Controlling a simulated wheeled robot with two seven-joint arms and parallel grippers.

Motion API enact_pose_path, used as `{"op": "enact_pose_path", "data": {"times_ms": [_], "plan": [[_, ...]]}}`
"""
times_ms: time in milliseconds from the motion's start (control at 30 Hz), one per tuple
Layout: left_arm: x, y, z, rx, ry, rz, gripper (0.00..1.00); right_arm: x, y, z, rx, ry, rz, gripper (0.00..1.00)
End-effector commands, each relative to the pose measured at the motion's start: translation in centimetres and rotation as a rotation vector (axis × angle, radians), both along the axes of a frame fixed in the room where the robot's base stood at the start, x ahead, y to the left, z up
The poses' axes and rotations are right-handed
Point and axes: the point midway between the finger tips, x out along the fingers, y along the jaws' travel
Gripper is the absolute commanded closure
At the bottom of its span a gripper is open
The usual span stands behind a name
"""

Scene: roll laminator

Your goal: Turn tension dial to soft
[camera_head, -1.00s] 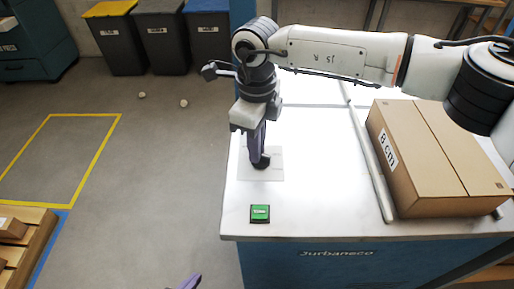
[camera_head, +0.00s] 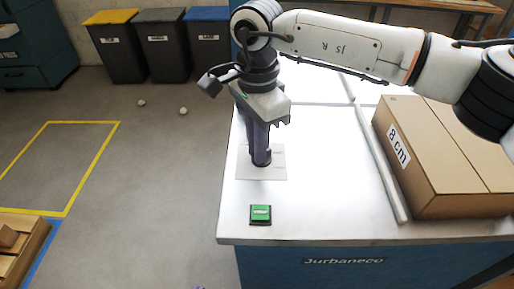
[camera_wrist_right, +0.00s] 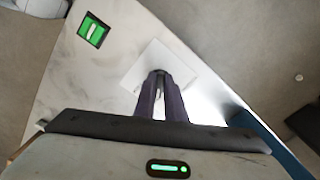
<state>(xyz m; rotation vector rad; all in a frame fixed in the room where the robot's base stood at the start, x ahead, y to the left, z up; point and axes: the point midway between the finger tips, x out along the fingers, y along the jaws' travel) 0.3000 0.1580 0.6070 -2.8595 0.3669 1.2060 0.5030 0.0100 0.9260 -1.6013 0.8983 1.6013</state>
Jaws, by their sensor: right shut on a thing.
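The tension dial is a small dark knob (camera_head: 261,158) on a pale square plate (camera_head: 275,173) on the white worktop, mostly hidden by my fingers. My right gripper (camera_head: 260,150) points straight down over the plate and is shut on the dial. In the right wrist view the gripper's purple fingers (camera_wrist_right: 160,82) come together over the pale plate (camera_wrist_right: 188,66), and the dial is largely hidden between them. I cannot read the dial's setting. Of my left gripper, only a tiny purple tip may show at the bottom edge of the head view.
A green button or display (camera_head: 260,214) sits near the worktop's front edge; it also shows in the right wrist view (camera_wrist_right: 93,30). A large cardboard box (camera_head: 440,150) marked "8 cm" stands at the right beside a pale bar (camera_head: 384,165). Bins (camera_head: 160,45) stand at the back left.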

Motion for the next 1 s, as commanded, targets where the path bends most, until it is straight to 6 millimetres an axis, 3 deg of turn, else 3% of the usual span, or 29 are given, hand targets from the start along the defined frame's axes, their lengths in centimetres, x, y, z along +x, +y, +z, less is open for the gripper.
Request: {"op": "enact_pose_path", "data": {"times_ms": [1000], "plan": [[0.23,-0.33,-0.95,-0.002,-0.005,-0.005,1.00,-0.40,-0.70,0.19,0.003,-0.004,0.892,1.00]]}}
